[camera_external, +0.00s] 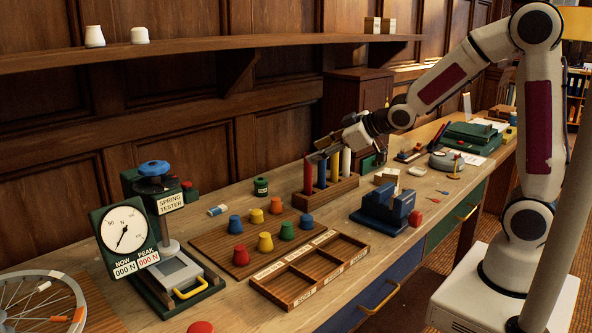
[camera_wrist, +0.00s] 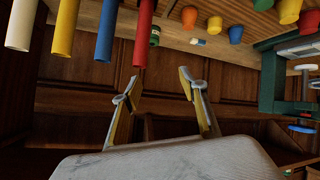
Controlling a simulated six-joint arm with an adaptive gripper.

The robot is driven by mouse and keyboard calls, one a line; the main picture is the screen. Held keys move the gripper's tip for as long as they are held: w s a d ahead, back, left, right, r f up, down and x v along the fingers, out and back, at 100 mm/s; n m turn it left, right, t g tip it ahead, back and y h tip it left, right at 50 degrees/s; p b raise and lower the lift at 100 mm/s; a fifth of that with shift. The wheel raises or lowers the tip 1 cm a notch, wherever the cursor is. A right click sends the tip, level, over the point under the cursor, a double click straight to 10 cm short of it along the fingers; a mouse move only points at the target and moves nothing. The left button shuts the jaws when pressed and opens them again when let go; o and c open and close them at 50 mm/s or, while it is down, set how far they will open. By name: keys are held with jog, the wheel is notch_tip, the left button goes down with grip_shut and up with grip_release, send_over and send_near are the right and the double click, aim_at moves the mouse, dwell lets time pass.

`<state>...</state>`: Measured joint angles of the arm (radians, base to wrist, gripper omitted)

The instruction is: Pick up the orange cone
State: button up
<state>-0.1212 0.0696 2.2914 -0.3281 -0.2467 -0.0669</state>
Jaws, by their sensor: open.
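The orange cone (camera_external: 276,205) stands small end up at the back right of a wooden board, in the external view. In the wrist view, which is upside down, I take the orange-red cone (camera_wrist: 189,18) near the top edge to be the same one. My gripper (camera_external: 326,149) is above the rod rack, up and to the right of the cone and well apart from it. In the wrist view my gripper's fingers (camera_wrist: 158,86) are spread with nothing between them.
Several other coloured cones stand close by, including a yellow cone (camera_external: 256,215) and a green cone (camera_external: 287,230). The rod rack (camera_external: 330,194) with tall rods stands right of the board. An empty sectioned tray (camera_external: 311,279) lies in front. A spring tester (camera_external: 160,240) stands left.

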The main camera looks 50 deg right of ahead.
jog(key=w+a+f+n+y, duration=0.1)
jog(key=w+a+f+y, duration=0.1)
jog(key=w+a+f, duration=0.25)
jog(key=m+t+y, duration=0.1)
jog(key=m, duration=0.1)
send_near(280, 200)
jog(key=x, duration=0.3)
jog(key=shift+w+a+r, duration=0.1)
jog(key=shift+w+a, duration=0.1)
jog(key=shift+w, duration=0.2)
jog(key=shift+s+d+f+m, duration=0.2)
jog(key=shift+f+m, duration=0.3)
jog(key=shift+f, duration=0.1)
jog(key=shift+w+t, duration=0.1)
jog(key=shift+t, duration=0.2)
jog(key=shift+x, duration=1.25)
jog(key=shift+a, duration=0.1)
jog(key=shift+x, duration=2.55)
jog(key=shift+r, duration=0.2)
jog(key=c, duration=1.2)
